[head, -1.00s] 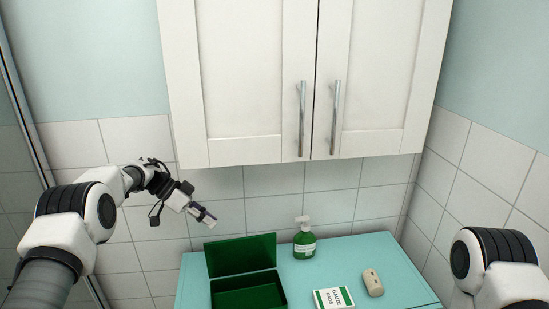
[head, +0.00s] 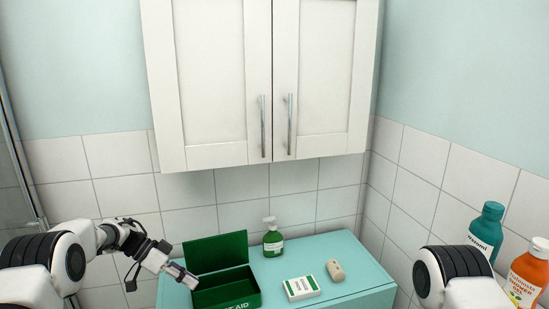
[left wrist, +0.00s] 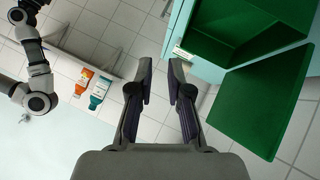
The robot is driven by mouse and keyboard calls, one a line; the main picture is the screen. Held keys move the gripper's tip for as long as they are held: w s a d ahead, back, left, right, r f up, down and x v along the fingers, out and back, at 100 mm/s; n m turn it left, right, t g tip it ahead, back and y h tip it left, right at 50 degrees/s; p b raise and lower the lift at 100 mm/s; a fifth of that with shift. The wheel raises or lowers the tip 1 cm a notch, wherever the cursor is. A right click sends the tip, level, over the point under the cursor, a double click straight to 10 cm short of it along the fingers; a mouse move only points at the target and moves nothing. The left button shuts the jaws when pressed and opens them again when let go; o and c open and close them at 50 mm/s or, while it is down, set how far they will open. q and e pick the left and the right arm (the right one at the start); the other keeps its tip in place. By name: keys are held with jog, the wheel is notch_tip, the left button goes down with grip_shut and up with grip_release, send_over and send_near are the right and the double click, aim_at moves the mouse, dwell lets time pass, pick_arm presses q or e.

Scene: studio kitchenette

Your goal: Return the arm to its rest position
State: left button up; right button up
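My left gripper (head: 181,273) is in the head view at lower left, in front of the left side of the green first aid box (head: 228,297). In the left wrist view its two fingers (left wrist: 161,75) stand apart with nothing between them, so it is open and empty. The box's lid is open; the green box (left wrist: 235,42) also shows at upper right in the left wrist view. My right arm's dark and white joint is at the lower right of the head view; I cannot see its gripper.
A teal top (head: 340,254) holds a green pump bottle (head: 272,240), a gauze pads box (head: 301,288) and a beige item (head: 335,270). A white cabinet (head: 225,80) hangs above. A teal bottle (head: 486,232) and an orange shower bottle (head: 527,275) stand at right.

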pick_arm(q)
jog(key=s+d+f+n+t+h+b, duration=0.1)
jog(key=s+d+f+n+t, duration=0.2)
jog(key=s+d+f+n, duration=0.4)
jog(key=s+d+f+n+t+h+b, duration=0.15)
jog(key=s+d+f+n+t, duration=0.3)
jog(key=f, duration=0.55)
jog(key=s+a+f+n+g+y, duration=0.3)
jog(key=s+f+y, duration=0.35)
jog(key=s, duration=0.55)
jog(key=s+a+f+m+g+y, duration=0.1)
jog(key=s+a, duration=0.4)
jog(key=s, duration=0.5)
jog(key=s+a+m+g+y, duration=0.1)
jog(key=s+a+g+y, duration=0.2)
jog(key=s, duration=0.6)
jog(key=a+y, duration=0.2)
jog(key=a, duration=0.1)
jog(key=shift+s+f, duration=0.4)
